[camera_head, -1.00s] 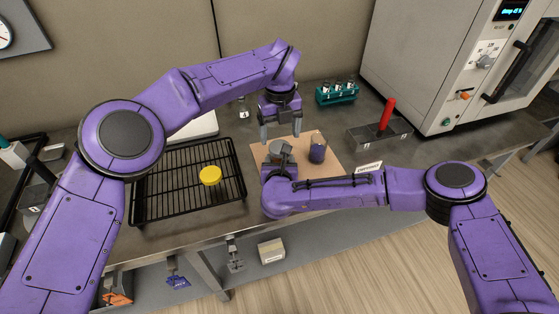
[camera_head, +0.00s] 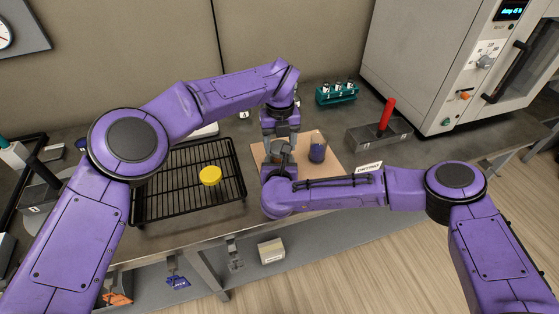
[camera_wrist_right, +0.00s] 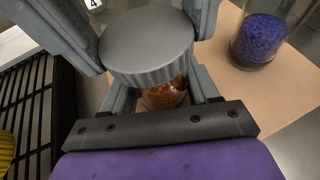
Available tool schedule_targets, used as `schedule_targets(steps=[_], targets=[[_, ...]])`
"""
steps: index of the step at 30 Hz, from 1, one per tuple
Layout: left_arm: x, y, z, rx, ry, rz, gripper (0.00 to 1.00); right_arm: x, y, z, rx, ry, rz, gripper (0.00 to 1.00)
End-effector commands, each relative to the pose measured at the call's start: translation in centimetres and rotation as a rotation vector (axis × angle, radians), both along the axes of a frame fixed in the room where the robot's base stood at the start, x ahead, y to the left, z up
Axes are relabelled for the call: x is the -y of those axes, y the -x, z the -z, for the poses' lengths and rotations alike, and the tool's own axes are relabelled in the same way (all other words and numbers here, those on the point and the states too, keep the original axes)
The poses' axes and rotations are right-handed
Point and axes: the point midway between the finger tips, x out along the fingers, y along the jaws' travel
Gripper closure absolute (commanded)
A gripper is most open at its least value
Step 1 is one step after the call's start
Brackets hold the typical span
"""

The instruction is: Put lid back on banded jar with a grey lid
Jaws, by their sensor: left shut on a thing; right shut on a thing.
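The banded jar (camera_wrist_right: 165,96) holds orange-brown granules and stands upright over the tan mat (camera_head: 322,144). The grey ribbed lid (camera_wrist_right: 148,45) sits level on top of it; I cannot tell whether it is fully seated. My left gripper (camera_head: 281,146) comes from above and is shut on the lid, one finger on each side; its fingers also show in the right wrist view (camera_wrist_right: 142,25). My right gripper (camera_wrist_right: 165,92) is shut on the jar below the lid. In the head view my arms hide most of the jar.
An open jar of blue granules (camera_head: 317,150) stands close right of the grippers. A teal vial rack (camera_head: 337,94) and a grey block with a red handle (camera_head: 380,134) stand behind and right.

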Motion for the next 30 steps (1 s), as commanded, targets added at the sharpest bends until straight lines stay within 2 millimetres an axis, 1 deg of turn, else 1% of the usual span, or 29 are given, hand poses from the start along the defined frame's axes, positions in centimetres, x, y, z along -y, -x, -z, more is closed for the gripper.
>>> schedule_targets(steps=[3, 4, 8, 9, 11, 12, 20, 23, 27, 30], targets=[[0.0, 0.0, 0.1, -0.001, 0.002, 0.223, 0.74, 0.1, 0.1, 0.2, -0.004, 0.002, 0.001, 1.0], [0.0, 0.0, 0.1, -0.001, 0.002, 0.273, 0.74, 0.1, 0.1, 0.2, -0.004, 0.002, 0.001, 1.0], [0.0, 0.0, 0.0, 0.0, 0.001, 0.275, 0.74, 0.1, 0.1, 0.2, -0.004, 0.002, 0.001, 1.0], [0.0, 0.0, 0.0, 0.0, 0.001, 0.274, 0.35, 0.1, 0.1, 0.2, -0.004, 0.002, 0.001, 1.0], [0.0, 0.0, 0.0, 0.0, 0.001, 0.274, 0.15, 0.1, 0.1, 0.2, -0.004, 0.002, 0.001, 1.0], [0.0, 0.0, 0.0, 0.0, 0.001, 0.273, 0.12, 0.1, 0.1, 0.2, -0.004, 0.002, 0.001, 1.0], [0.0, 0.0, -0.1, 0.0, 0.001, 0.272, 0.12, 0.1, 0.1, 0.2, -0.005, 0.002, 0.001, 1.0], [0.0, 0.0, -1.2, 0.002, 0.001, 0.272, 0.12, 0.1, 0.1, 0.2, -0.005, 0.002, 0.001, 1.0], [0.0, 0.0, -3.3, 0.002, -0.001, 0.271, 0.12, 0.1, 0.1, 0.3, -0.005, 0.002, 0.001, 1.0], [0.0, 0.0, -4.2, 0.001, 0.0, 0.271, 0.12, 0.1, 0.1, 0.3, -0.005, 0.002, 0.001, 1.0]])
